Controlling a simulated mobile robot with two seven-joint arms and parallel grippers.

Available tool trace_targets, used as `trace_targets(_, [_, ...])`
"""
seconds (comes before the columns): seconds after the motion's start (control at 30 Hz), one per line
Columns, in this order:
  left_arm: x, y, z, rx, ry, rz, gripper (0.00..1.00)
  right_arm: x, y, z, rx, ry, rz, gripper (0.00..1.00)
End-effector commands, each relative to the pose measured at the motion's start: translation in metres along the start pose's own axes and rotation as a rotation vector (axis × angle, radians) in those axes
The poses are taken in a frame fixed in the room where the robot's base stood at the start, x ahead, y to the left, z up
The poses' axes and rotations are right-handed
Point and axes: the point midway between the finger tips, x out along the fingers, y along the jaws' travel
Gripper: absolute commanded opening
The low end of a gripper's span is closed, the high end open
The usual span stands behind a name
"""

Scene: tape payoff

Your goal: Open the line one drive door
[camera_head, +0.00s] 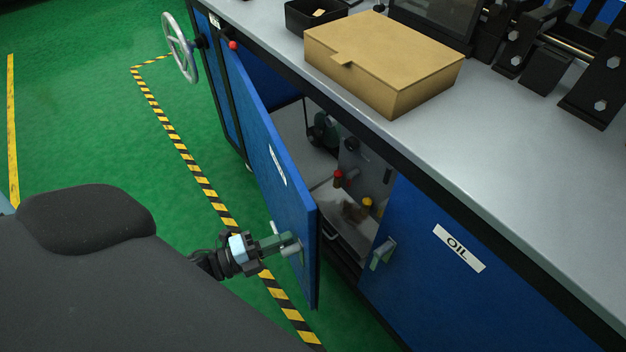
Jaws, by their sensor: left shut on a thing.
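The blue drive door (270,165) stands partly open, swung out from the cabinet front with its hinge side at the far left. A small white label is on its face, too slanted to read. My left gripper (287,245) is at the door's near edge, shut on the door handle (292,249). Inside the opening I see a grey panel (366,165) with a red knob (338,178) and a yellow knob (367,202), and a dark green wheel-like part (322,131) behind. My right gripper is not in view.
A closed blue door labelled OIL (459,248), with its own handle (382,253), is to the right. A cardboard box (384,62) and a black bin (314,15) sit on the grey worktop (500,130). A handwheel (179,47) sticks out at far left. The green floor is clear beside the striped tape (187,158).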

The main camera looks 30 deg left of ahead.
Motion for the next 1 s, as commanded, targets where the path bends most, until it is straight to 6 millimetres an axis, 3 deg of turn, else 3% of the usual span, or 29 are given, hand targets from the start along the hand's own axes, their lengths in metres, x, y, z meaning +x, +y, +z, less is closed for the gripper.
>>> trace_targets(0.03, [-0.019, 0.004, 0.004, 0.002, 0.014, 0.017, 0.00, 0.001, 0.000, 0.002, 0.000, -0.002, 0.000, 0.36])
trace_targets(0.2, [-0.070, 0.005, 0.010, -0.002, 0.076, 0.024, 0.00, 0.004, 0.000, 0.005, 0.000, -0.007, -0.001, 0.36])
trace_targets(0.43, [-0.124, 0.003, 0.021, -0.003, 0.088, 0.022, 0.00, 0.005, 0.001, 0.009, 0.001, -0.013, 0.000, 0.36])
trace_targets(0.6, [-0.137, 0.000, 0.024, -0.002, 0.089, 0.017, 0.00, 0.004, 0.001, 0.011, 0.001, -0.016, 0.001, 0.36])
trace_targets(0.87, [-0.137, 0.000, 0.023, -0.002, 0.091, 0.015, 0.00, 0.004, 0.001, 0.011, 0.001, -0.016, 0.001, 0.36])
trace_targets(0.9, [-0.137, 0.000, 0.023, -0.002, 0.091, 0.015, 0.16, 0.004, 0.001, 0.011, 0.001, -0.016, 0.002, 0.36])
trace_targets(1.0, [-0.137, -0.001, 0.023, -0.002, 0.092, 0.014, 0.29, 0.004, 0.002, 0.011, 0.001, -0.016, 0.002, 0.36])
